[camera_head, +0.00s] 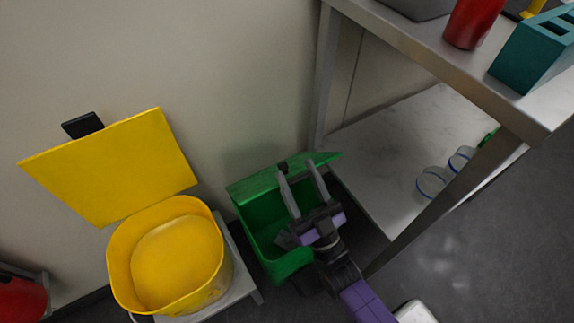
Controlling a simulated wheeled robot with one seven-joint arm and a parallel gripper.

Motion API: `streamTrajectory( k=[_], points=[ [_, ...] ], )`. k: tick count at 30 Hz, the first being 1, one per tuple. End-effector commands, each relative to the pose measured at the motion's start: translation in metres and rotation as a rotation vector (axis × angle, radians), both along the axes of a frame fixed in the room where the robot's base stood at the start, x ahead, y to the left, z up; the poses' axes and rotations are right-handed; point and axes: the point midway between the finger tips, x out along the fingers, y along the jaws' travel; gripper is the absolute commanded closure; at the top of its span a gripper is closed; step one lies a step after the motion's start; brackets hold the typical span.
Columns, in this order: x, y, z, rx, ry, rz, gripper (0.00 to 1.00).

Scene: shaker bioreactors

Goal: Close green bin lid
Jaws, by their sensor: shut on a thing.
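The green bin (270,258) stands on the floor between the yellow bin and the metal table. Its green lid (254,186) is raised and tilted along the back, and the dark inside of the bin shows below it. My gripper (298,170) reaches in from the lower right, with its two grey fingers at the lid. The fingers look spaced apart, and they are shut on the lid. The exact contact is hard to see. My wrist hides the right part of the bin.
A yellow bin (117,262) with its yellow lid (112,165) standing open is at the left. The metal table's leg (452,190) and lower shelf (385,150) are close on the right. A wall (220,70) is behind. A red bin (20,298) shows at the lower left.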

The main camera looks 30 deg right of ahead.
Motion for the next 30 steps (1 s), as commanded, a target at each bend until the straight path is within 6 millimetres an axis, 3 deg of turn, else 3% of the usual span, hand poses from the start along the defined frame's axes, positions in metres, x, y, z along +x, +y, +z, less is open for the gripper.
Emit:
streamTrajectory(
  k=[1,15,21,30],
  points=[
    [-0.010,0.000,-0.017,0.001,0.004,-0.001,1.00],
    [-0.074,0.000,-0.118,0.001,0.011,-0.001,1.00],
    [-0.086,0.000,-0.158,0.001,0.010,-0.001,1.00],
    [-0.089,0.000,-0.195,0.001,-0.058,-0.001,1.00]
  ],
)
